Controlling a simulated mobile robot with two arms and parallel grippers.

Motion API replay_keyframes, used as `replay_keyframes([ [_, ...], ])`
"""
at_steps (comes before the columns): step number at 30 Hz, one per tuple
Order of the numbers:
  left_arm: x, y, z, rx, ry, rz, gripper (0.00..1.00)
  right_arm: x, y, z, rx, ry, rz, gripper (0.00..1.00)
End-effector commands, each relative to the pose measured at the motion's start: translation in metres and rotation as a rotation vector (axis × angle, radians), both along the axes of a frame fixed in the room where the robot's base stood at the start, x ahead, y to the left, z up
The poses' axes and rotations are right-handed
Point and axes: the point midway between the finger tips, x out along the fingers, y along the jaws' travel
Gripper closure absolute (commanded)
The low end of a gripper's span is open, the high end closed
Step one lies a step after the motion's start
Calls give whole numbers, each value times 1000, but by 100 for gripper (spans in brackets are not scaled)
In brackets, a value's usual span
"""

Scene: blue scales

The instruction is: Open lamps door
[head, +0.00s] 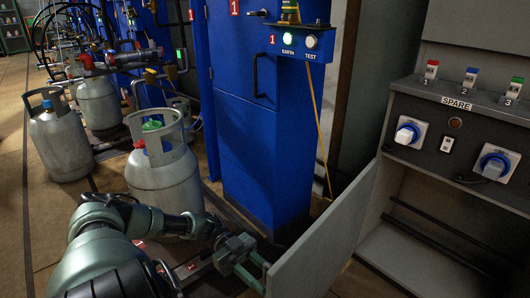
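A grey door panel (325,240) stands swung out from the left side of the grey cabinet (398,112), at the bottom centre-right. The open lower compartment (430,225) of the cabinet shows behind it. My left gripper (258,272) is low in front, at the door's free left edge. Its fingertips are close to or touching that edge; I cannot tell whether they grip it. My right gripper is not in view.
A tall blue cabinet (250,150) with a black handle stands behind the door. Grey gas cylinders (165,180) stand at the left, close to my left arm.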

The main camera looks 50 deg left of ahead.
Motion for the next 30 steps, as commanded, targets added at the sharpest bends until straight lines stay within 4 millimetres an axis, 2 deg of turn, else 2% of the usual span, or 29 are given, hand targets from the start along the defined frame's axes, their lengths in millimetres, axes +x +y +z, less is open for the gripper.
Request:
replay_keyframes([
  [9, -5, 51, -1, 0, 0, 2, 68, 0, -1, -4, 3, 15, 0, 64],
  [13, -7, 65, -1, 1, 0, 0, 68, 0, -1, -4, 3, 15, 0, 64],
  [18, -9, 71, 0, 0, 2, -1, 68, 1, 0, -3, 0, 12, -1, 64],
  [30, -8, 71, 0, 0, 2, -1, 68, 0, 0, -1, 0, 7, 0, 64],
])
